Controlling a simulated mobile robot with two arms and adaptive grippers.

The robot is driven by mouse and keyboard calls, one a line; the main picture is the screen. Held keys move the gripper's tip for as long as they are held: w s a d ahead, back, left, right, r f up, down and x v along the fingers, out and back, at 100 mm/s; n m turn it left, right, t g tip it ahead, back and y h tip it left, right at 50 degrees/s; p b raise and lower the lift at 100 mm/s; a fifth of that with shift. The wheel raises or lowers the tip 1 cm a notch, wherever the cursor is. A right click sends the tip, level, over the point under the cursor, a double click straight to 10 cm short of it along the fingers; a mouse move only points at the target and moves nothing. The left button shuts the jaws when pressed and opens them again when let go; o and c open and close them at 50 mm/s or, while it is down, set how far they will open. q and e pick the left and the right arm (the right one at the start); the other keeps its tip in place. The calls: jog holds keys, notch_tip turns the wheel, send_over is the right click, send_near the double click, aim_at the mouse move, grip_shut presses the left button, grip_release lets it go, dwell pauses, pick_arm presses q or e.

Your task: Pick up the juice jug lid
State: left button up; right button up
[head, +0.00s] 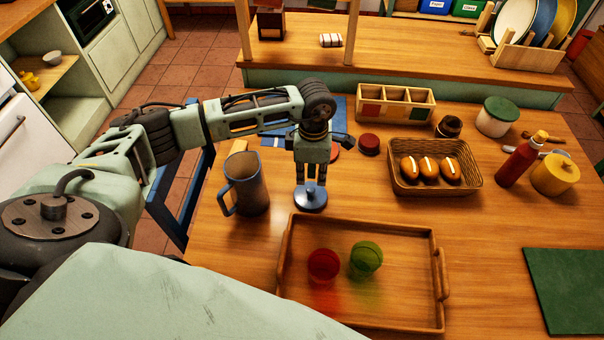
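The juice jug lid (311,199) is a round blue-grey disc with a small knob on top. It appears to lie flat on the wooden table just behind the tray. My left gripper (311,182) points straight down right above the lid, its two dark fingers apart with the knob between or just below their tips. I cannot tell whether they touch it. The juice jug (248,186), blue-grey with its handle to the left, stands upright and uncovered to the left of the lid. My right gripper is not in view.
A wooden tray (287,262) with a red cup (323,265) and a green cup (366,258) lies in front of the lid. A bread basket (436,184), a divided box (396,105) and a red bottle (521,160) stand to the right. A green mat (568,290) lies front right.

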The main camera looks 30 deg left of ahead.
aim_at(311, 188)
pick_arm(q)
jog(key=o, duration=1.1)
notch_tip(311, 188, down, 7)
jog(key=shift+w+a+r+p, duration=0.1)
jog(key=shift+r+p, duration=0.05)
jog(key=shift+p, duration=0.95)
jog(key=shift+o, duration=1)
jog(key=shift+f, duration=0.3)
jog(key=o, duration=0.4)
jog(key=shift+f, duration=0.2)
jog(key=c, duration=0.9)
